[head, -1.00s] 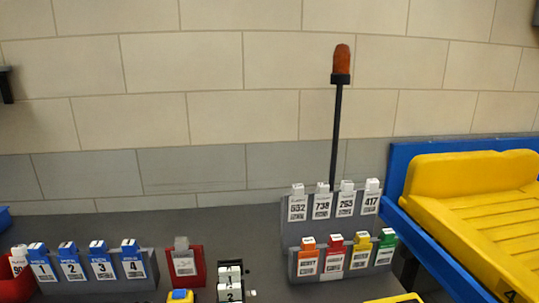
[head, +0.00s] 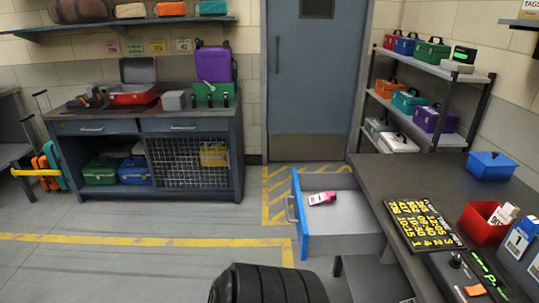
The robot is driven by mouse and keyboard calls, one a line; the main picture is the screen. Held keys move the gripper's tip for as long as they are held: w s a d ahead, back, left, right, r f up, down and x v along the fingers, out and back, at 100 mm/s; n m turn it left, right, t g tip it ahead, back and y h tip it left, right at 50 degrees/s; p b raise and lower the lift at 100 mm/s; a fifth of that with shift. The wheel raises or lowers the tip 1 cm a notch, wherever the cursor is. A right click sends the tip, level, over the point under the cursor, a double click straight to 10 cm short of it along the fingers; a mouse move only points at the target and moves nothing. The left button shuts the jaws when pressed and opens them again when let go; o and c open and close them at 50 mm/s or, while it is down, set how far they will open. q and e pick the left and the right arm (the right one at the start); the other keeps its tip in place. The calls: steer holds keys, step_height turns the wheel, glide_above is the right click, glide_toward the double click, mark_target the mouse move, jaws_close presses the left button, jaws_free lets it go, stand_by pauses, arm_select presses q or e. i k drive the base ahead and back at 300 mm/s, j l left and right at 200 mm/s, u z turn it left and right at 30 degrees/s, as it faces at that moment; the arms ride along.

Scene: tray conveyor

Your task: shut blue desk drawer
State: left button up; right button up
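The blue-fronted desk drawer (head: 304,232) is pulled out from the left side of the grey desk (head: 385,172), with its open top showing. Its handle (head: 291,209) is on the blue front, which faces left. A pink item with a white label (head: 321,198) lies inside on the grey drawer bottom. Neither of my grippers is in view.
A black ribbed object (head: 265,284) stands at the bottom middle, close to the drawer; I cannot tell what it is. The floor left of the drawer is clear, with yellow lines. A workbench (head: 140,127) and shelf rack (head: 440,77) stand behind.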

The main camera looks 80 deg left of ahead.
mark_target(348, 225)
steer(key=u, duration=1.95)
